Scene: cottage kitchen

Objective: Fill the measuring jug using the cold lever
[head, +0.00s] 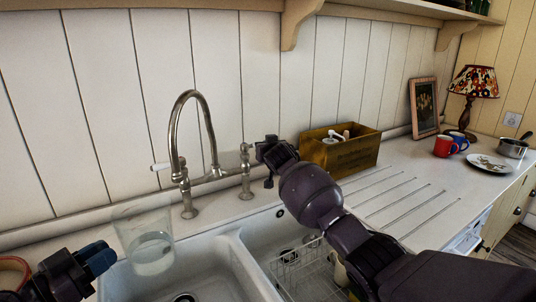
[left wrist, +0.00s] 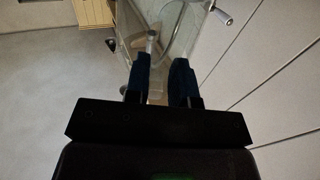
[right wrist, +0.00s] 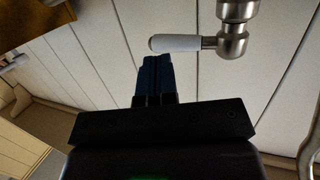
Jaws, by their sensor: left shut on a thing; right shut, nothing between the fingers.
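The clear measuring jug (head: 141,222) is over the left part of the sink, with some clear water low inside. My left gripper (head: 100,258) is shut on its left side; the jug also shows between the fingers in the left wrist view (left wrist: 160,22). The curved metal tap (head: 174,130) stands behind the sink, its spout end right of the jug. I see no stream. One white lever (head: 160,167) points left from the tap. My right gripper (head: 268,160) is shut and empty by the tap's right valve. A white lever (right wrist: 176,43) is just beyond its fingertips in the right wrist view, apparently apart.
The white double sink (head: 226,262) holds a wire rack (head: 300,268) in its right basin. A wooden box (head: 342,153) stands behind my right arm. Mugs (head: 445,147), a plate (head: 489,164), a pan (head: 512,148), a frame and a lamp stand far right. The grooved drainer is clear.

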